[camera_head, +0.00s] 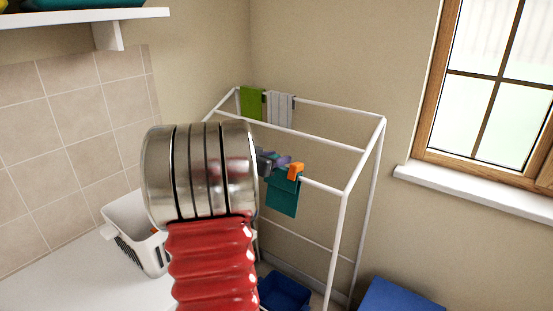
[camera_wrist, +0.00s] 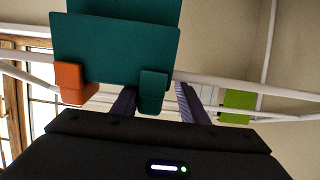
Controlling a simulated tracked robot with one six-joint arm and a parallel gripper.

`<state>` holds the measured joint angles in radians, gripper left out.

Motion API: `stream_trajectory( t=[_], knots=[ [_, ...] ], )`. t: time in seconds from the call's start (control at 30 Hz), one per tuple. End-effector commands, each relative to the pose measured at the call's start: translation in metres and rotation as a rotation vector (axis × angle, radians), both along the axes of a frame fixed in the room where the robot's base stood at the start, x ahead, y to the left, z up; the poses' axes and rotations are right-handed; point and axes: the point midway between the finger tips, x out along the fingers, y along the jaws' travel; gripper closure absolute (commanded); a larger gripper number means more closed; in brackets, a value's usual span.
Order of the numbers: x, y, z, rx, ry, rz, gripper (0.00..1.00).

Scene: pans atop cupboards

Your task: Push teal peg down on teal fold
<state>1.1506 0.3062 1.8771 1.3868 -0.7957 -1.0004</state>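A teal cloth (camera_wrist: 112,50) hangs folded over the white rail of a drying rack; it also shows in the head view (camera_head: 283,196). A teal peg (camera_wrist: 152,92) sits at the cloth's edge by the rail. An orange peg (camera_wrist: 71,82) grips the cloth's other end, also in the head view (camera_head: 296,171). My gripper (camera_wrist: 157,98) has its two dark fingers either side of the teal peg, with a gap visible on the right, so it looks open. My arm partly hides this in the head view.
The white rack (camera_head: 341,235) frames the space. A green cloth (camera_head: 251,103) and a striped cloth (camera_head: 280,108) hang on its back rail. A white basket (camera_head: 125,222) stands left, blue bins (camera_head: 284,291) below. The window sill (camera_head: 470,188) is at right.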

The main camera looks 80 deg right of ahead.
Motion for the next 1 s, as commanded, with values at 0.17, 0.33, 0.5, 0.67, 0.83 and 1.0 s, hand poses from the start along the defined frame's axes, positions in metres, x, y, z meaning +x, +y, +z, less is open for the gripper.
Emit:
stream_trajectory(
  t=[0.17,0.33,0.5,0.67,0.83,1.0],
  knots=[
    [-0.001,0.001,-0.003,0.005,-0.001,-0.002,0.58],
    [0.002,0.007,-0.001,0.005,-0.002,-0.001,0.58],
    [0.011,0.024,0.005,0.005,-0.001,0.001,0.58],
    [0.022,0.048,0.013,0.005,-0.002,0.002,0.58],
    [0.033,0.075,0.022,0.004,-0.002,0.003,0.58],
    [0.043,0.099,0.031,0.003,-0.001,0.003,0.58]
  ],
)
